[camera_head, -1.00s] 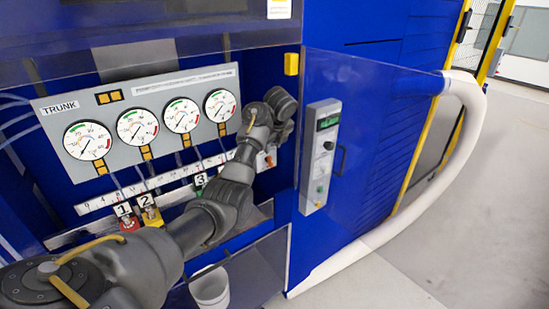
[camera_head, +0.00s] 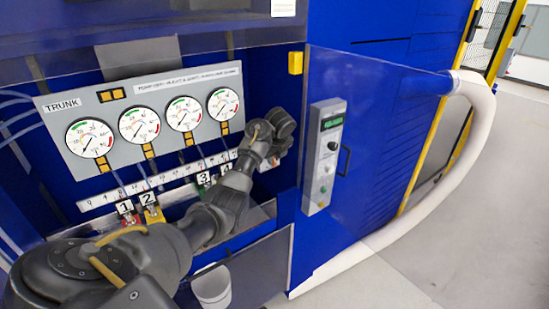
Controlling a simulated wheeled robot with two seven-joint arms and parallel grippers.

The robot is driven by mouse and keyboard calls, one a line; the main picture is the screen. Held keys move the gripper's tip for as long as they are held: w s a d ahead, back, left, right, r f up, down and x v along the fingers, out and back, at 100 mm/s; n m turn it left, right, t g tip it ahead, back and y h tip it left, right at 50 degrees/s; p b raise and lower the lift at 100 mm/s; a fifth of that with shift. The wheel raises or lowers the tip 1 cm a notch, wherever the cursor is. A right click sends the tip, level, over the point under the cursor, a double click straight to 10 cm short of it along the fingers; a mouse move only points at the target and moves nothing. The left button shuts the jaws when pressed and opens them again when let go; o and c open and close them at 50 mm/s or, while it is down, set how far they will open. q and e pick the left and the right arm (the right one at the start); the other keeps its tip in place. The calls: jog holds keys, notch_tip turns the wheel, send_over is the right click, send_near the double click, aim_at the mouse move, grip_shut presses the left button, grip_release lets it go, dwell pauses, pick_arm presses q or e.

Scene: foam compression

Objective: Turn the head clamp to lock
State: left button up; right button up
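My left arm reaches in from the lower left, and its wrist end, with the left gripper (camera_head: 262,140), is at the right end of the numbered row. The fingers are hidden or too dark to make out, so I cannot tell whether they hold anything. Number plates 1 (camera_head: 125,207), 2 (camera_head: 148,198), 3 (camera_head: 203,178) and 4 (camera_head: 225,168) stand along a white scale (camera_head: 175,174). Coloured parts sit under plates 1 and 2. No part is clearly marked as the head clamp. My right gripper is not in view.
A grey gauge panel (camera_head: 75,170) labelled TRUNK stands above the scale. A blue door (camera_head: 375,120) with a control box (camera_head: 323,155) is at the right. A white bucket (camera_head: 211,288) is below, and a white hose (camera_head: 482,140) curves at the far right.

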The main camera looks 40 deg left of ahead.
pick_arm(q)
grip_shut()
jog(key=shift+f+t, duration=0.1)
jog(key=shift+t, duration=0.2)
jog(key=shift+s+a+f+n+t+h, duration=0.1)
jog(key=shift+s+n+t+h, duration=0.15)
jog(key=shift+t, duration=0.8)
jog(key=shift+s+f+n+t+h, duration=0.2)
jog(key=shift+n+t, duration=0.1)
jog(key=shift+t, duration=0.7)
jog(key=shift+s+a+f+n+t+h, duration=0.1)
jog(key=shift+s+n+t+h, duration=0.15)
jog(key=shift+t, duration=0.8)
jog(key=shift+o, duration=2.2)
grip_release()
jog(key=shift+r, duration=0.1)
